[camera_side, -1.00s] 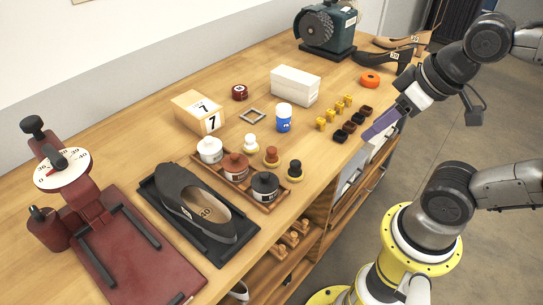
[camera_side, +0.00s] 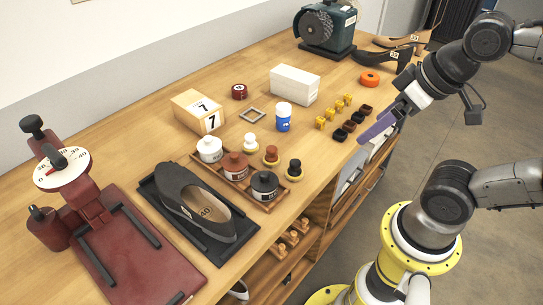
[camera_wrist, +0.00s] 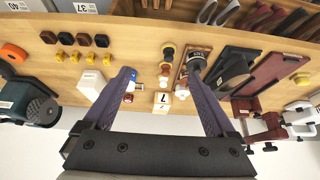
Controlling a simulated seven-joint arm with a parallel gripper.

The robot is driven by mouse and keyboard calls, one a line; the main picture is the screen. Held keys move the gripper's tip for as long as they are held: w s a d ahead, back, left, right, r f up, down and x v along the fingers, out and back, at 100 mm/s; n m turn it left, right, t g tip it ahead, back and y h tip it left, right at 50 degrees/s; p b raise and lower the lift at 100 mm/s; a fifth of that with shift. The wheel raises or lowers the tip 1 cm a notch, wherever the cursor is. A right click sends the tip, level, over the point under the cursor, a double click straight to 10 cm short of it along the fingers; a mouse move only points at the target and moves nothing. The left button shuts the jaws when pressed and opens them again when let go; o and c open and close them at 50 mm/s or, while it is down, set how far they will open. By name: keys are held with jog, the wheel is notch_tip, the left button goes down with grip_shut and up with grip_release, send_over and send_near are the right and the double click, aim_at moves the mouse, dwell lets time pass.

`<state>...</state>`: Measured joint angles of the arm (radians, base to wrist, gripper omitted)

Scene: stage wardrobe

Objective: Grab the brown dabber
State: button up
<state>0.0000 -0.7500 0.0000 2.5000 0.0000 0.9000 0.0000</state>
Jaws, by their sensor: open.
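The brown dabber (camera_side: 271,155) stands upright on a small round base on the bench, between a white dabber (camera_side: 250,142) and a black dabber (camera_side: 294,169). In the wrist view the brown dabber (camera_wrist: 166,68) shows between my fingers, some way beyond them. My gripper (camera_side: 376,128), with two purple fingers, is open and empty. In the side view it hangs by the bench's front edge, to the right of the dabbers and apart from them. It also shows in the wrist view (camera_wrist: 160,78).
A tray with white (camera_side: 209,150), brown (camera_side: 235,166) and black (camera_side: 265,186) jars stands left of the dabbers. A blue-white bottle (camera_side: 283,117) stands behind them. Small yellow and dark blocks (camera_side: 341,135) sit near my gripper. Bare bench lies between blocks and dabbers.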

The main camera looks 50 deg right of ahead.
jog(key=w+r+n, duration=0.4)
jog(key=w+n, duration=0.1)
jog(key=n, duration=0.6)
jog(key=n+g+h, duration=0.1)
jog(key=n+g, duration=0.4)
jog(key=n, duration=0.6)
send_over(271, 149)
jog(key=s, duration=0.1)
notch_tip(271, 149, down, 8)
jog(key=shift+n, duration=0.3)
jog(key=f, duration=0.9)
jog(key=shift+w+a+f, duration=0.1)
jog(key=shift+a+f, duration=0.15)
jog(key=shift+f, duration=0.05)
jog(key=shift+w+d+f, duration=0.15)
jog(key=shift+f, duration=0.85)
jog(key=shift+w+d+f, duration=0.1)
jog(key=shift+w+f, duration=0.05)
jog(key=shift+f, duration=0.8)
jog(key=shift+w+d+f, duration=0.15)
jog(key=shift+f, duration=0.85)
